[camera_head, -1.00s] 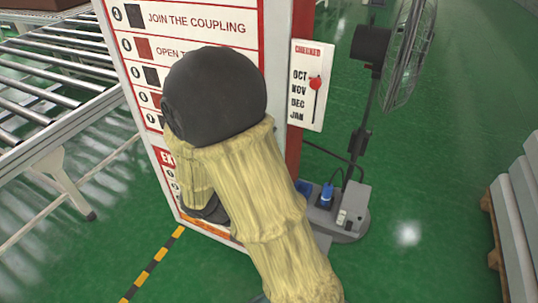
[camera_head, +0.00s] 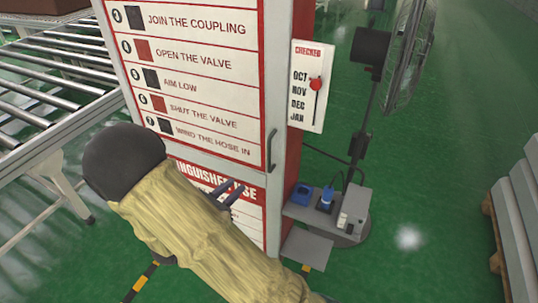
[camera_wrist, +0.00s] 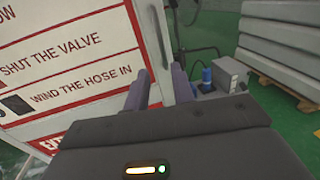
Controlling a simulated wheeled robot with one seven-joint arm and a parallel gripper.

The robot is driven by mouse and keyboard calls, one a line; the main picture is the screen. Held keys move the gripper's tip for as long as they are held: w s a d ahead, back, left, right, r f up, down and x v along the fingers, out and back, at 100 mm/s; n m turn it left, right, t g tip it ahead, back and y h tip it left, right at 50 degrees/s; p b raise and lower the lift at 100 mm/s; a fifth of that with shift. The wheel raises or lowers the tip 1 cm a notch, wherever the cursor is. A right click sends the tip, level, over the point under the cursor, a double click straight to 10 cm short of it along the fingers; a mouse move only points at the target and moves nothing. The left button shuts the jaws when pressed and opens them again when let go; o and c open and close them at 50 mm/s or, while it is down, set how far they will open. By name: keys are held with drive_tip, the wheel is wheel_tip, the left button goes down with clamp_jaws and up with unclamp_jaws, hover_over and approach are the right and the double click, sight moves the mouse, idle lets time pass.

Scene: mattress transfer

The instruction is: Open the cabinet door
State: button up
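The cabinet (camera_head: 205,60) is white with red edges and printed instructions on its front door. A dark vertical bar handle (camera_head: 271,150) is on the door's right edge in the head view. My gripper (camera_head: 238,188) is below and left of the handle in that view, in front of the door, with my arm covering part of the lower panel. In the wrist view, the two dark fingers of my gripper (camera_wrist: 160,84) stand apart, with the door's right edge (camera_wrist: 151,40) beyond them. I see nothing held between them. The door looks shut.
A fan (camera_head: 372,90) on a grey base stands right of the cabinet, with a blue plug (camera_head: 327,196) beside it. A roller conveyor (camera_head: 45,85) is at the left. Grey slabs on a pallet (camera_head: 515,215) are at the right. Green floor between is clear.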

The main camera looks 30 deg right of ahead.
drive_tip(key=p, duration=0.4)
hover_over(269, 170)
drive_tip(key=shift+w+d, duration=0.2)
drive_tip(key=shift+w, duration=0.1)
clamp_jaws()
